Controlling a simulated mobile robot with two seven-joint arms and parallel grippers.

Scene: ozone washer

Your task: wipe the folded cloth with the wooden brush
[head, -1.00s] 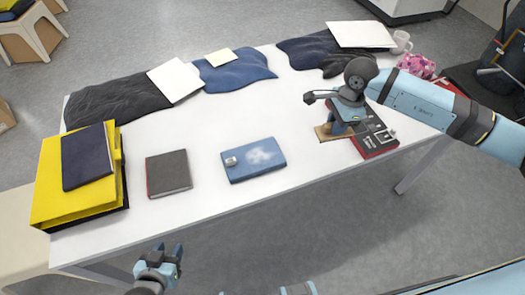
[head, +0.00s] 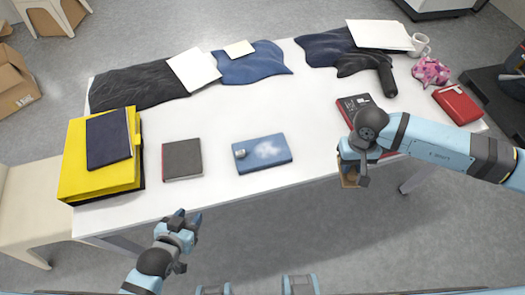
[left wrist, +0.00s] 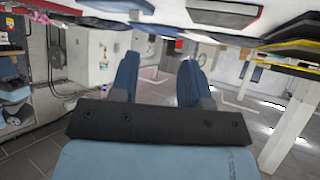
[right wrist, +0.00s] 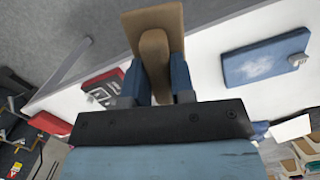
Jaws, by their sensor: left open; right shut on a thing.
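The blue folded cloth (head: 264,160) lies flat on the white table, with a whitish patch and a small silvery object on its left end. It also shows in the right wrist view (right wrist: 262,62). My right gripper (head: 352,158) is shut on the wooden brush (head: 349,180), which is seen closely in the right wrist view (right wrist: 153,22). The brush is at the table's front edge, to the right of the cloth and apart from it. My left gripper (head: 188,218) is open and empty, in front of the table; its spread fingers show in the left wrist view (left wrist: 158,80).
On the table (head: 215,190) are a dark notebook (head: 182,160), yellow binders (head: 85,182) at left, and a black-and-red book (head: 354,105) beside my right arm. Dark garments (head: 125,92) and papers line the back. A mug (head: 420,45) and red case (head: 458,104) are at right.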

